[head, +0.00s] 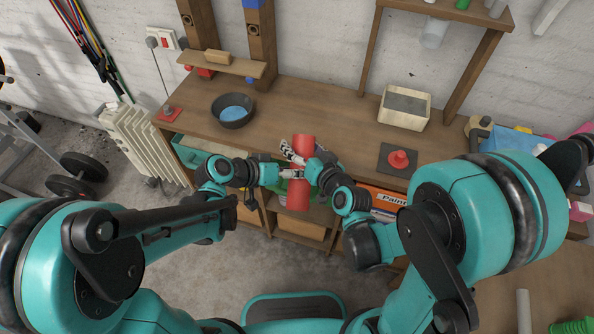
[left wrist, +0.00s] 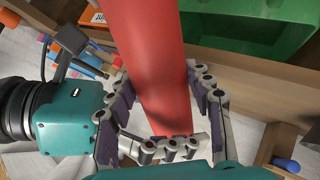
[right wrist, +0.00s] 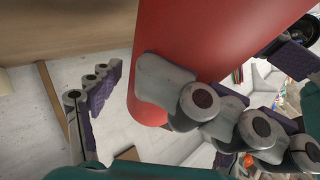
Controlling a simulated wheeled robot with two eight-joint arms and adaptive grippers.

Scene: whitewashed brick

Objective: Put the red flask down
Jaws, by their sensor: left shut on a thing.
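The red flask (head: 303,145) is a long red cylinder near the front edge of the wooden workbench (head: 335,113). My left gripper (head: 290,174) is shut on it; in the left wrist view its fingers wrap around the lower part of the flask (left wrist: 158,60). My right gripper (head: 313,170) is close beside the flask on the other side. In the right wrist view, its fingers are spread, with one clear of the flask (right wrist: 220,35) on the left and a jointed finger passing in front of it. Both grippers hide the flask's middle in the head view. I cannot tell whether its base touches anything.
A dark bowl (head: 234,116) with something blue inside stands on the bench at left. A beige box (head: 404,117) stands at back right. A red knobbed object (head: 399,159) sits on a dark square plate (head: 385,167). Bare bench lies between bowl and box. A radiator (head: 143,140) stands left.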

